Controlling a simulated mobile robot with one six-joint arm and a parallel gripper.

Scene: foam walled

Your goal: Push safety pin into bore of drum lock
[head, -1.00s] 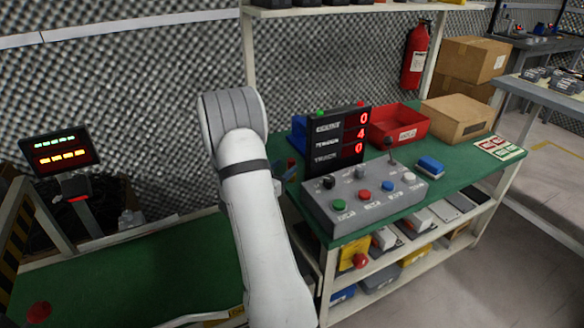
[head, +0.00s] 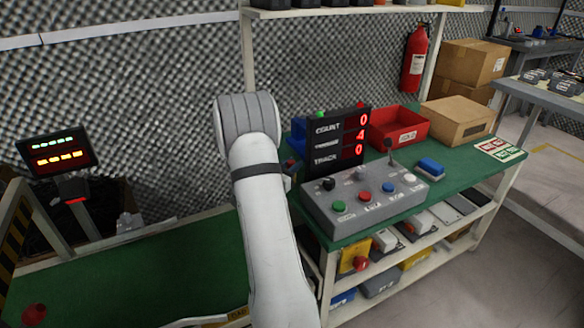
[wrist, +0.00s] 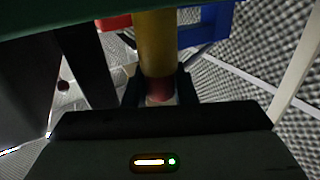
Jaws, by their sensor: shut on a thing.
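In the wrist view my gripper (wrist: 159,88) has a dark finger on each side of a yellow cylinder (wrist: 156,45) with a reddish lower end, and is shut on it. I take this cylinder to be the safety pin. Its far end runs up to a dark green surface at the top of the view and is hidden there. In the head view my arm hides the gripper and the pin. I cannot make out the drum lock in either view.
A grey control box (head: 365,200) with coloured buttons stands on the green bench, with a count display (head: 340,140) behind it. A red bin (head: 398,126) and a cardboard box (head: 458,119) stand farther back. A lit display on a post (head: 57,150) stands at left.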

